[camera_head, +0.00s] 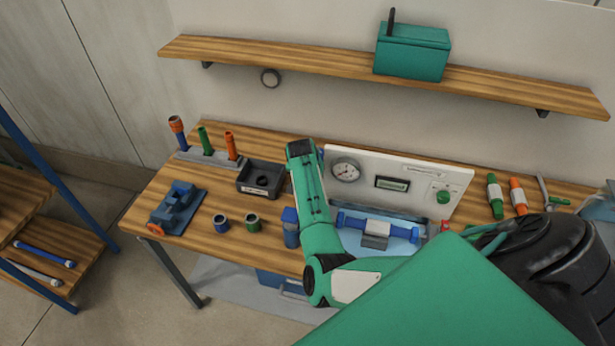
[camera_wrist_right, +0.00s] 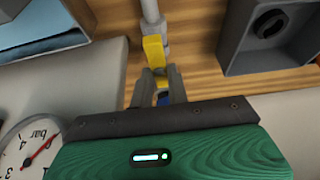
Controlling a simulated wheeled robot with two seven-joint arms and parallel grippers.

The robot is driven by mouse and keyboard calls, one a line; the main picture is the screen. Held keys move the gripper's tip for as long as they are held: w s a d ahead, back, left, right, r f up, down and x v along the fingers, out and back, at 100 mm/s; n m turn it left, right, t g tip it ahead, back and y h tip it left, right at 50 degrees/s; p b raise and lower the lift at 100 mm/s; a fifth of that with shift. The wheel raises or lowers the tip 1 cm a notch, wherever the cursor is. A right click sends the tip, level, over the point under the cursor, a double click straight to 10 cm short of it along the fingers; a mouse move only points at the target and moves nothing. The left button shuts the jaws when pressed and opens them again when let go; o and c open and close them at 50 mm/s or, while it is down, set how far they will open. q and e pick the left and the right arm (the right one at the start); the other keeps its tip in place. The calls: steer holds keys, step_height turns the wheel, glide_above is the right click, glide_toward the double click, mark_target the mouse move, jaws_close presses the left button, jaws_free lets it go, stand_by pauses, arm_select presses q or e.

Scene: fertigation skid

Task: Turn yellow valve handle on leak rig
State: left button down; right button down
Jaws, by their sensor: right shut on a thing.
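In the right wrist view, the yellow valve handle (camera_wrist_right: 153,50) sits on a grey pipe (camera_wrist_right: 150,10) above the wooden bench. My right gripper (camera_wrist_right: 160,76) has its two grey fingers closed on the near end of the handle. A small blue part (camera_wrist_right: 163,98) shows between the fingers, below the yellow. In the head view my green right arm covers the valve handle and the gripper's fingers. The white gauge panel (camera_head: 462,178) of the rig stands just right of my forearm. My left gripper is in neither view.
A black tray (camera_head: 261,180) with a round part stands left of my right wrist. A pressure gauge (camera_head: 346,170) is close on its right. A blue vise (camera_head: 178,205), two small rings and a rack of coloured tools occupy the bench's left. A shelf (camera_head: 290,57) runs above.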

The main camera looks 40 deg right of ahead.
steer(key=c, duration=1.4)
jaws_free()
steer(key=shift+o, duration=0.2)
steer(key=b+v, duration=0.4)
steer(key=v, duration=0.9)
steer(key=shift+s+r, duration=0.15)
steer(key=shift+r, duration=0.2)
steer(key=shift+a, duration=0.1)
